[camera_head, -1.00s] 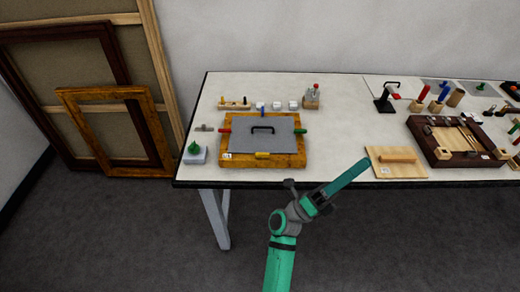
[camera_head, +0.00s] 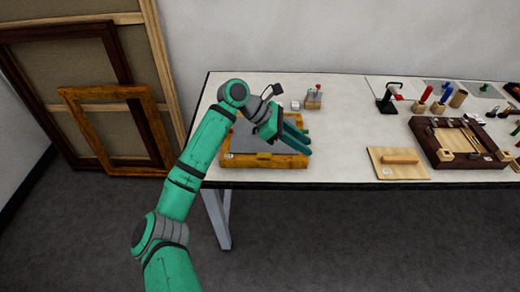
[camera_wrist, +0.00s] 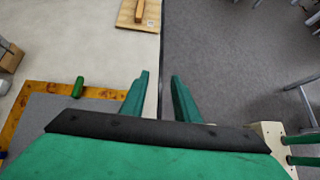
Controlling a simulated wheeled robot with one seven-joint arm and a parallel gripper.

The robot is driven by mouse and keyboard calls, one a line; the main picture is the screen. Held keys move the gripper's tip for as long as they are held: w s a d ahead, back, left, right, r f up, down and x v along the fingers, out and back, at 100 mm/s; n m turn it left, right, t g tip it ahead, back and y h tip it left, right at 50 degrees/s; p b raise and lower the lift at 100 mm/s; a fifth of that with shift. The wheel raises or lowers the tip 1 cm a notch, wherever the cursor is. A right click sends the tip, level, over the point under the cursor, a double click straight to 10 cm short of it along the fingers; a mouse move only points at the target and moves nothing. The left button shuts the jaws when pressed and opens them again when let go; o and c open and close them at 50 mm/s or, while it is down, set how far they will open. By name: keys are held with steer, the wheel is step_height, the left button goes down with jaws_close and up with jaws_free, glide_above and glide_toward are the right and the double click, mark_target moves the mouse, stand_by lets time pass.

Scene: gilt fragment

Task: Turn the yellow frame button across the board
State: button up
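The gilt frame (camera_head: 285,161) lies flat on the table with a grey board (camera_head: 245,142) inside it. The yellow button (camera_head: 263,156) is at the middle of the front rail and is hard to make out against the gold; its exact turn is unclear. My gripper (camera_head: 303,143) is above the right part of the frame, fingers pointing right and toward the front. In the wrist view, my gripper (camera_wrist: 159,90) has its fingers apart with nothing between them. The green button (camera_wrist: 78,87) shows left of the fingers. The yellow button is not visible there.
A pale wooden board with a bar (camera_head: 400,170) lies to the right, beside a dark tray (camera_head: 430,150) of tools. A small block with a red-topped item (camera_head: 314,97) stands behind the frame. Table is bare between the frame and the pale board.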

mark_target(263, 154)
steer(key=w+a+r+t+y, duration=0.1)
steer(key=w+a+y, duration=0.15)
steer(key=a, duration=0.55)
steer(key=w+a+r+y, duration=0.15)
steer(key=a+y, duration=0.25)
steer(key=a, duration=0.4)
steer(key=shift+h, duration=0.25)
steer(key=x, duration=1)
steer(key=shift+w+a+f, duration=0.25)
steer(key=shift+w+f, duration=0.1)
steer(key=shift+f, duration=0.05)
steer(key=shift+s+d+f, duration=0.1)
steer(key=shift+d+f, duration=0.1)
steer(key=shift+d, duration=0.2)
jaws_close()
steer(key=shift+a, duration=0.2)
